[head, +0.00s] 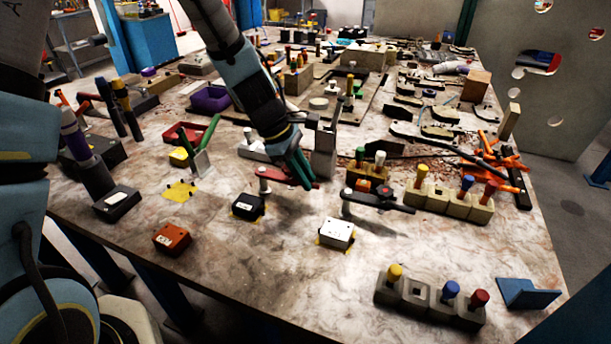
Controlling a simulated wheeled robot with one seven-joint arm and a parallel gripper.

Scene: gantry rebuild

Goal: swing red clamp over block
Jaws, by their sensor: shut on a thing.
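The red clamp (276,174) has a flat red arm on a short metal post behind the black block. Its arm points to the right, at the far side of the white block. My gripper (303,172), with green fingers, reaches down from above and is shut on the red arm near its right part; the fingers hide some of it. A white block (337,233) sits on a yellow patch in front and to the right of the clamp. A black block (248,207) sits just in front of the post. The red arm is over neither block.
A black clamp (382,200) stands right of my gripper, behind the white block. A red-brown block (172,239) lies at the front left. Peg holders (430,302) stand at the front right, with a blue bracket (527,293) beside them. Bare tabletop lies between the blocks.

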